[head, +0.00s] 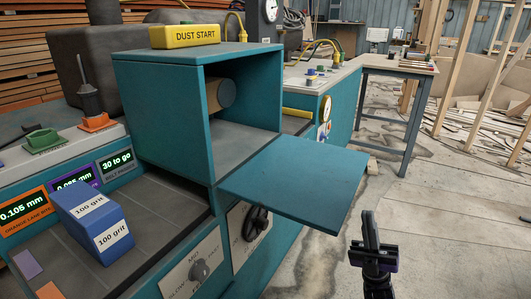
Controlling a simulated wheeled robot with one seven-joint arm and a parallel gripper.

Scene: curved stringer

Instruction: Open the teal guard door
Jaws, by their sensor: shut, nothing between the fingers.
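The teal guard door (297,187) is swung down and lies about level, sticking out from the lower front edge of the teal box (158,108). The box front is open, and a round tan and grey roller (221,94) shows inside. My gripper (369,222) is at the lower right, in front of and to the right of the door's outer edge, apart from it. It points up, its fingers are together, and it holds nothing.
A blue sanding block (92,218) lies on the dark bed at left. A workbench (399,68) stands behind. The concrete floor at right is clear nearby.

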